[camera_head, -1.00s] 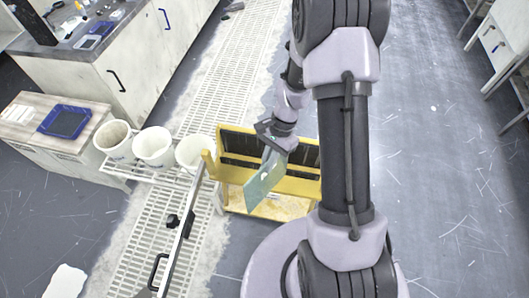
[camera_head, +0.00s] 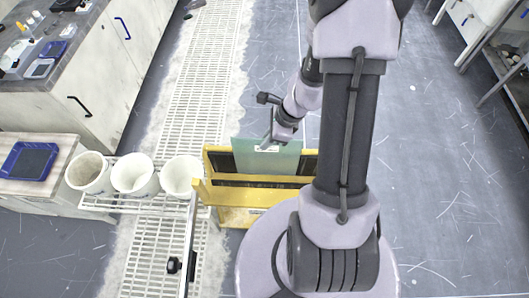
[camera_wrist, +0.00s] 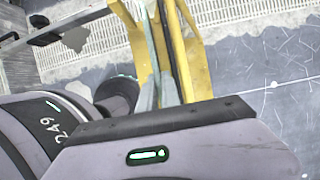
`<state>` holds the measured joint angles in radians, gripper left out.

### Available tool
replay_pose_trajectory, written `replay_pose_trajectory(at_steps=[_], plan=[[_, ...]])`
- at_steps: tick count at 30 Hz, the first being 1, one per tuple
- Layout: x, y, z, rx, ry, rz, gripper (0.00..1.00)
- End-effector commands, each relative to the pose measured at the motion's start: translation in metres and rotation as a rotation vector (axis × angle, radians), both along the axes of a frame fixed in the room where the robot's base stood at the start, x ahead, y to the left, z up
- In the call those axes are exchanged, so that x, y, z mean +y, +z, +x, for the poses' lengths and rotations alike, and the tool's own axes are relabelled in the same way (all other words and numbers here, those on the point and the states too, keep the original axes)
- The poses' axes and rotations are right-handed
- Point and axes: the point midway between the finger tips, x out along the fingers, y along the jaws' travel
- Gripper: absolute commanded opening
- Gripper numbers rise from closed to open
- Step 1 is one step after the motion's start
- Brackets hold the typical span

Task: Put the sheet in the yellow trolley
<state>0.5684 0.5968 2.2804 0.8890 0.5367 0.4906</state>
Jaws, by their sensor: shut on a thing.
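The sheet is a thin grey-green translucent panel (camera_head: 255,160), upright and broadside in the head view. My gripper (camera_head: 272,144) is shut on its upper edge. The yellow trolley (camera_head: 212,194) is a frame with dark slotted rows between its yellow rails. The sheet stands over these rows, its lower edge at or behind the front rail; I cannot tell how deep it sits. In the wrist view the sheet (camera_wrist: 157,42) shows nearly edge-on, beside the yellow trolley frame (camera_wrist: 194,62), with my gripper's fingers (camera_wrist: 160,92) on it.
Several white buckets (camera_head: 134,176) stand on a white rack left of the trolley. A metal handle bar (camera_head: 187,240) is in front. A bench (camera_head: 85,60) stands at the left. The floor at the right (camera_head: 440,170) is clear.

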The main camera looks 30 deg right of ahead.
Motion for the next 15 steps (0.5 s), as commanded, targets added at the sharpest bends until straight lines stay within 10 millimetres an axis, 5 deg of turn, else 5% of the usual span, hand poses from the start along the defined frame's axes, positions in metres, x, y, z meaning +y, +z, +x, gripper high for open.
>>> replay_pose_trajectory(at_steps=[12,15], plan=[[0.000,-0.063,0.001,-0.001,0.002,0.000,0.00],[0.000,-0.063,0.001,-0.003,0.003,-0.002,0.00]])
